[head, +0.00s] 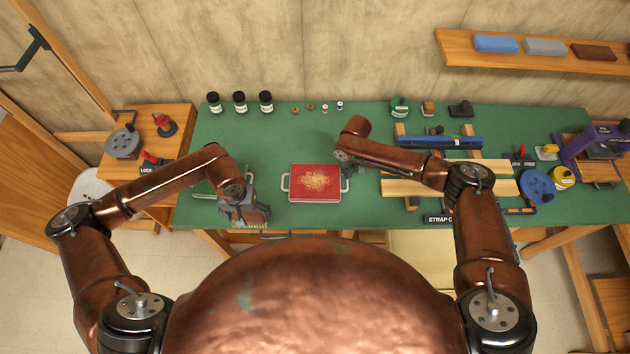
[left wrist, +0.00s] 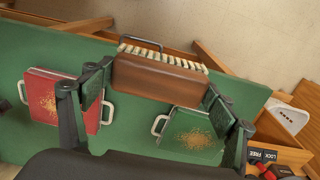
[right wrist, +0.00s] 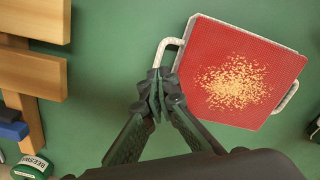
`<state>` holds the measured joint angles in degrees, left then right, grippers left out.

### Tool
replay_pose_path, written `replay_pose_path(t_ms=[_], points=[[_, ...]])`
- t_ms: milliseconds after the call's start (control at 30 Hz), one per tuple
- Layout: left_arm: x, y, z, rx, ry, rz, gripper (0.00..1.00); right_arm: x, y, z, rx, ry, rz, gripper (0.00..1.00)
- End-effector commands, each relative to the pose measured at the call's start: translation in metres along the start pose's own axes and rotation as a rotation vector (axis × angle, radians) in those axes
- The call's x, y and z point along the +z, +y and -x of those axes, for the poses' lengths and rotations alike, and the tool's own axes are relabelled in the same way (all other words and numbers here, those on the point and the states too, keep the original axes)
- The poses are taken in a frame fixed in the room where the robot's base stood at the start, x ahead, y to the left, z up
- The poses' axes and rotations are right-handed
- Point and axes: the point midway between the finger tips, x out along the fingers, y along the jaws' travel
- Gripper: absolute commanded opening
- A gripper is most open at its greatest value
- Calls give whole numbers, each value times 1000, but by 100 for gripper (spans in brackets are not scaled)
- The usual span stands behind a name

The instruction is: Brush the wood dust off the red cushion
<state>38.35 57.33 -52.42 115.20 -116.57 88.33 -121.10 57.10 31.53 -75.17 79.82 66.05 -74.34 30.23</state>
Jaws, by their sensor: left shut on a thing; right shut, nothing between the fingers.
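The red cushion (head: 304,191) lies on the green bench with a patch of pale wood dust (head: 319,180) on its middle. It has a light handle at each side and also shows in the right wrist view (right wrist: 200,75). My left gripper (left wrist: 155,97) is shut on a brush (left wrist: 160,77) with a brown wooden block and pale bristles. In the head view the left gripper (head: 245,208) is left of the red cushion, near the bench's front edge. My right gripper (right wrist: 155,85) is shut and empty at the red cushion's right handle (right wrist: 164,50); I cannot tell whether they touch.
A green cushion (left wrist: 190,135) with dust on it lies left of the red one, mostly hidden by my left arm in the head view. Several jars (head: 239,101) stand along the back. Wooden bars and a blue clamp (head: 440,142) lie to the right.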

Motion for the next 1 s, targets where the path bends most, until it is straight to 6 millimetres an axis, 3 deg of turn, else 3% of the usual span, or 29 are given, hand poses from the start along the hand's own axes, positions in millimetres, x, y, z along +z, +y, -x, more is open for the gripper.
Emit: replay_pose_path(t_ms=[167,567,667,1000], points=[[0,0,14,0,1,0,60,0,0,13,-1,0,-1,0],[0,0,13,0,1,0,60,-1,0,16,-1,2,0,0],[0,0,13,0,1,0,60,-1,1,27,0,2,-1,0],[0,0,13,0,1,0,60,-1,1,96,0,2,-1,0]])
